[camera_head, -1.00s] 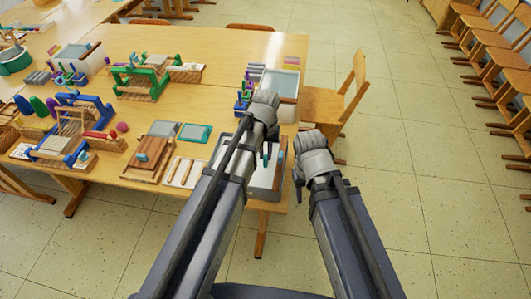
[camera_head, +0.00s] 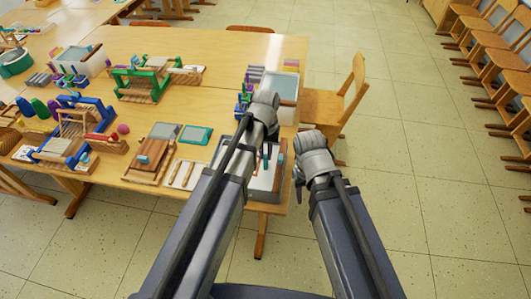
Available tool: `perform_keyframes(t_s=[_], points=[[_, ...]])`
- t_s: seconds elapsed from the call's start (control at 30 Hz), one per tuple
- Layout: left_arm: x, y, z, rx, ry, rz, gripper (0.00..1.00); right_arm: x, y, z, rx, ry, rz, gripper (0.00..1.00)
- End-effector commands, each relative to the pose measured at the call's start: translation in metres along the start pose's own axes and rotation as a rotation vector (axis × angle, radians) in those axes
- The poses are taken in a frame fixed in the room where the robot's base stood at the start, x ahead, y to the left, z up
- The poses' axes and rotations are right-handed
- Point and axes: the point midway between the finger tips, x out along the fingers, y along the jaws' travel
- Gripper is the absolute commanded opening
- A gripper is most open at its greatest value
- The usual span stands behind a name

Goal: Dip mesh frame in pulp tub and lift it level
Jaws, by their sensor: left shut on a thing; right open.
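The pulp tub (camera_head: 286,80), a pale box with a grey-blue surface inside, stands at the right edge of the table. A brown wooden edge (camera_head: 288,103) shows at its near side, beside my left gripper; it looks like part of the mesh frame, mostly hidden by my wrist. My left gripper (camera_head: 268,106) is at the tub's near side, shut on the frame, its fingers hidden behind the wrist. I cannot tell whether the frame is level or touching the pulp. My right gripper (camera_head: 300,168) is open and empty, just off the table's right edge.
A grey tray (camera_head: 264,182) with tools lies under my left forearm. A teal frame (camera_head: 197,135), a wooden press (camera_head: 150,159) and small looms (camera_head: 141,80) crowd the table to the left. A wooden chair (camera_head: 340,103) stands close right of the table.

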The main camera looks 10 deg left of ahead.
Motion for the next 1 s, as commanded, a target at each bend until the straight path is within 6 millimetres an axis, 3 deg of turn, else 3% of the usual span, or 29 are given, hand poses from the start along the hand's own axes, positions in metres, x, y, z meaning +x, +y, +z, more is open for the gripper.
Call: perform_keyframes(t_s=[1.0], points=[[-0.051,0.0,0.0,0.0,0.0,0.0,0.0,-0.051,0.005,0.003,0.0,0.0,0.0,0.47]])
